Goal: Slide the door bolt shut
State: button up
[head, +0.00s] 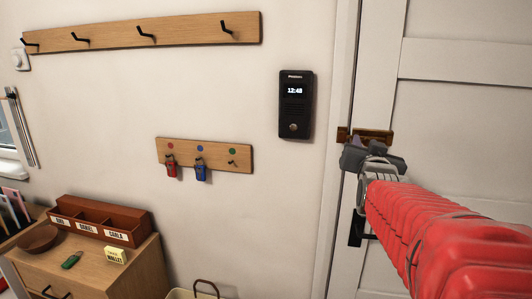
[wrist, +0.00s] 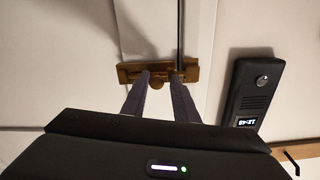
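The brass door bolt (head: 376,135) is on the white door (head: 465,115) at its left edge, with a small brass keeper (head: 343,133) on the frame beside it. My gripper (head: 370,150) is in front of the bolt and hides its lower part in the head view. In the wrist view the bolt (wrist: 128,73) lies across the top middle, and the keeper (wrist: 192,73) is right of the dark door gap. My gripper's two fingers (wrist: 159,76) are apart, one on each side of the round bolt knob (wrist: 157,82). I cannot tell whether they touch it, or whether the bar enters the keeper.
A black intercom (head: 296,104) is on the wall left of the door frame; it also shows in the wrist view (wrist: 251,88). A dark door handle (head: 358,230) is below my gripper. A key rack (head: 204,155) and a wooden cabinet (head: 145,270) are further left.

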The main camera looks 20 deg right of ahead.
jog(key=v, duration=1.2)
jog(key=shift+s+a, duration=0.25)
jog(key=shift+s, duration=0.05)
dwell(0.4)
jog(key=s+a+f+n+g+y, duration=0.1)
jog(key=s+a+f+g+y, duration=0.2)
jog(key=f, duration=0.5)
jog(key=a+f+n+g+y, duration=0.25)
jog(key=a+f, duration=0.25)
jog(key=f, duration=0.3)
jog(key=s+a+f+n+g+y, duration=0.2)
jog(key=s+a+f, duration=0.1)
jog(key=a, duration=0.5)
jog(key=s+a+f+n+g+y, duration=0.2)
jog(key=s+a+f+n, duration=0.1)
jog(key=a, duration=0.6)
jog(key=shift+s+a+f, duration=0.25)
jog(key=shift+s+f, duration=0.5)
